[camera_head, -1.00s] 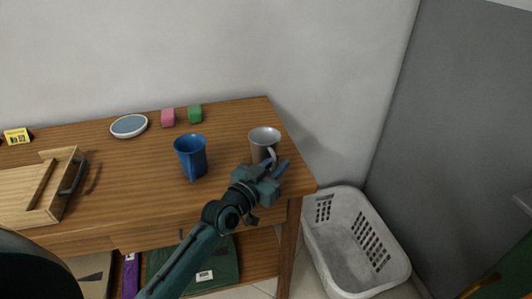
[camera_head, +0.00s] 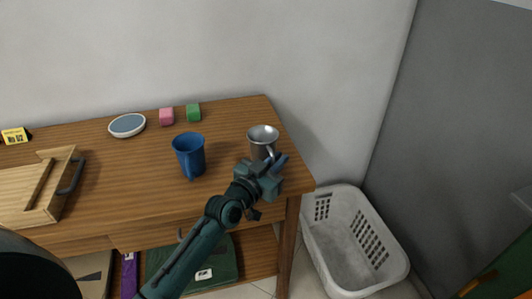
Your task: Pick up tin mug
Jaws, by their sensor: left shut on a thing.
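The tin mug (camera_head: 262,136) is a grey metal cup standing upright near the right end of the wooden table (camera_head: 130,190). Its handle side faces my left gripper (camera_head: 275,162), whose fingers are shut at the mug's handle. The gripper hides the lower part of the mug, so I cannot tell whether its base touches the table. My right gripper is not in view.
A blue mug (camera_head: 189,155) stands just left of the tin mug. A white basket (camera_head: 340,260) stands on the floor at right.

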